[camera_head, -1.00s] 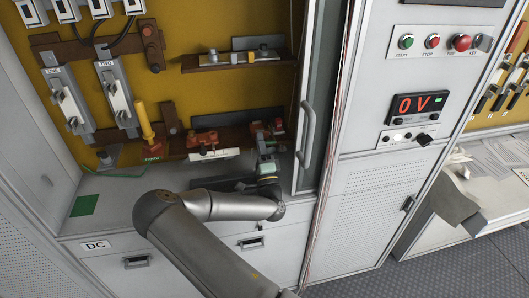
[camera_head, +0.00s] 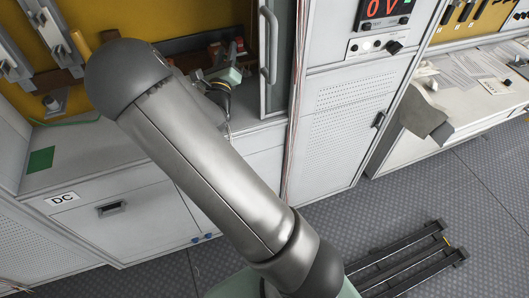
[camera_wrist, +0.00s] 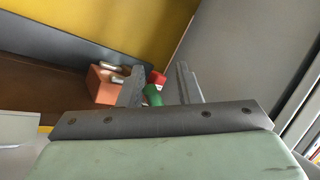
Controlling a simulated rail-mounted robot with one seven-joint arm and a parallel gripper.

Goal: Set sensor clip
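In the wrist view, a small piece with a red top and green lower part (camera_wrist: 153,92) shows between the fingers of my gripper (camera_wrist: 160,68), nearer the left finger. I cannot tell for certain whether it is the sensor clip. The fingers stand apart, with a visible gap to the right of the piece. An orange block with metal pins (camera_wrist: 103,85) is just left of the left finger, at the brown shelf (camera_wrist: 45,85).
The glass door edge with its handle (camera_head: 268,45) stands close right of my wrist. A grey panel (camera_wrist: 225,50) also rises right of the fingers. A green patch (camera_head: 41,159) lies on the clear left counter. The meter (camera_head: 385,10) reads 0 V.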

